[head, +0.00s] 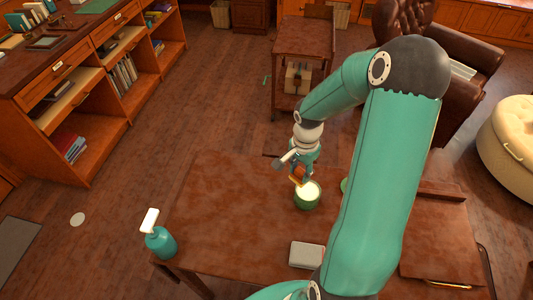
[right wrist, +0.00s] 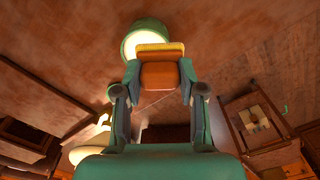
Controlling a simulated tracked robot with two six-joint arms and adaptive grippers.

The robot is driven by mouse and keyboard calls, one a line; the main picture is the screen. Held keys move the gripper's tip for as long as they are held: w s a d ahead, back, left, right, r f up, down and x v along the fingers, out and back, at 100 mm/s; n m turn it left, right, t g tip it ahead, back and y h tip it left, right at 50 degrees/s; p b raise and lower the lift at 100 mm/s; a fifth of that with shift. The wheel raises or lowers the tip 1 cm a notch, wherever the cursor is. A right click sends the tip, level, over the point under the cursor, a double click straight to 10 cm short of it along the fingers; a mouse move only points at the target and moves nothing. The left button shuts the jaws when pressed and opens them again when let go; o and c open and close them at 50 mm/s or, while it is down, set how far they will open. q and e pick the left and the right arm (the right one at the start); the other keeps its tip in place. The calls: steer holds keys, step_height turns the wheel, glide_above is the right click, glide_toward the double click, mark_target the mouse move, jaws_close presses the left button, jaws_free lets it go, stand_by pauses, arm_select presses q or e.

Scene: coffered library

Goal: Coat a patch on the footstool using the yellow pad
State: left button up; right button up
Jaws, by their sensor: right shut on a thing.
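The yellow pad (right wrist: 160,75), an orange block with a yellow layer along one edge, sits between the two fingers of my right gripper (right wrist: 160,82). In the head view my right gripper (head: 300,170) is shut on the pad just above a green pot (head: 307,202) with pale, bright contents. In the right wrist view the pad's yellow edge overlaps the pot's mouth (right wrist: 147,32); I cannot tell whether it touches the contents. The footstool (head: 510,140), round, cream and tufted, stands on the floor at the far right, cut by the frame edge. My left gripper is out of view.
The brown table (head: 230,215) carries a teal spray bottle (head: 160,241) at its left corner and a pale box (head: 306,255) near the front. A wooden trolley (head: 303,40) and a leather armchair (head: 470,50) stand behind. Floor at left is mostly clear.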

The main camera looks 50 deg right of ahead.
steer(key=shift+m, duration=0.5)
steer(key=shift+s+d+f+b, duration=0.4)
steer(key=shift+f+b, duration=0.2)
steer(key=shift+f, duration=0.35)
steer(key=shift+s+d+f+b, duration=0.35)
steer(key=shift+s+f+b, duration=0.25)
steer(key=shift+f, duration=0.3)
steer(key=shift+s+d+f+b, duration=0.4)
steer(key=shift+f+b, duration=0.25)
steer(key=shift+f, duration=0.3)
steer(key=shift+f+b, duration=0.4)
steer(key=shift+b, duration=0.1)
steer(key=shift+a+f+b, duration=0.1)
steer(key=shift+a+b, duration=0.05)
steer(key=shift+b, duration=0.2)
stand_by(0.4)
step_height(320, 180, up, 7)
steer(key=p, duration=0.4)
stand_by(0.6)
